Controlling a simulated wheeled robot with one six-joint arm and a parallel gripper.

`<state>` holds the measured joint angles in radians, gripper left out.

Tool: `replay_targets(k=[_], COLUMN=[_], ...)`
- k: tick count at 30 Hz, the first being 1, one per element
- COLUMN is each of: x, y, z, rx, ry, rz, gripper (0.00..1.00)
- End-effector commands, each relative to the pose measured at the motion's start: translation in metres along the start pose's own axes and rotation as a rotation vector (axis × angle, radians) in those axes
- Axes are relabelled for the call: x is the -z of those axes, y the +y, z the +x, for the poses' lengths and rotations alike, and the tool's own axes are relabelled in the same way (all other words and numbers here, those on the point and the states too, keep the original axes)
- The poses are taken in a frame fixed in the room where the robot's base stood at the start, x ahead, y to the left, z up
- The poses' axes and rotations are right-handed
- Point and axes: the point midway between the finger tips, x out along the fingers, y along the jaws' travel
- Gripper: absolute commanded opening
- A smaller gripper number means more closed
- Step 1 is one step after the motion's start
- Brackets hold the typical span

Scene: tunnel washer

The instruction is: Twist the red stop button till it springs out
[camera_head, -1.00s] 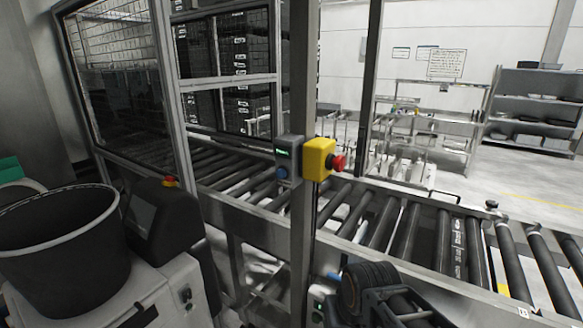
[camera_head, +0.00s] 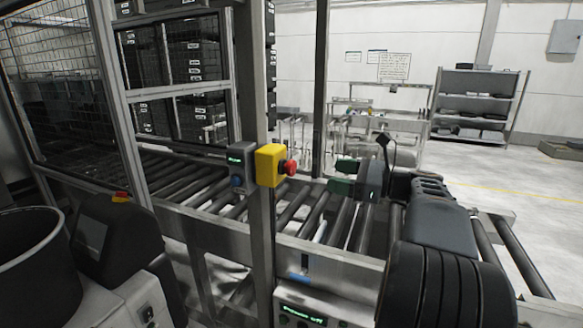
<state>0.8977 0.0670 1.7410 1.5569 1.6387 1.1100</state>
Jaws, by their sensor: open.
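The red stop button (camera_head: 291,167) sticks out from the right side of a yellow box (camera_head: 268,165) on a grey upright post (camera_head: 262,230). My gripper (camera_head: 343,176) is to the right of the button and points left at it, at about the same height in the picture. Its two dark green fingertips are apart, with nothing between them. A clear gap shows between the fingertips and the button. How far apart they are in depth I cannot tell.
A grey control box (camera_head: 236,166) with a blue button sits left of the yellow box. A roller conveyor (camera_head: 308,215) runs behind the post. A screen console (camera_head: 95,235) with a small red knob and a black bin (camera_head: 28,265) stand at left. Shelving (camera_head: 478,105) stands far back.

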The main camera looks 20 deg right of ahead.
Motion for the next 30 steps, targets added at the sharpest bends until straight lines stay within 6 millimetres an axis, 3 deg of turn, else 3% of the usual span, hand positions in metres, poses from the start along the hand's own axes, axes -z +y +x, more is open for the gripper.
replay_targets(k=[15, 21, 30], x=[-0.001, 0.000, 0.000], y=[0.001, 0.001, 0.001], z=[0.095, 0.116, 0.125], rx=[-0.004, -0.003, -0.001], ry=[0.000, 0.002, 0.002], rz=[0.001, -0.001, -0.002], gripper=[0.71, 0.71, 0.71])
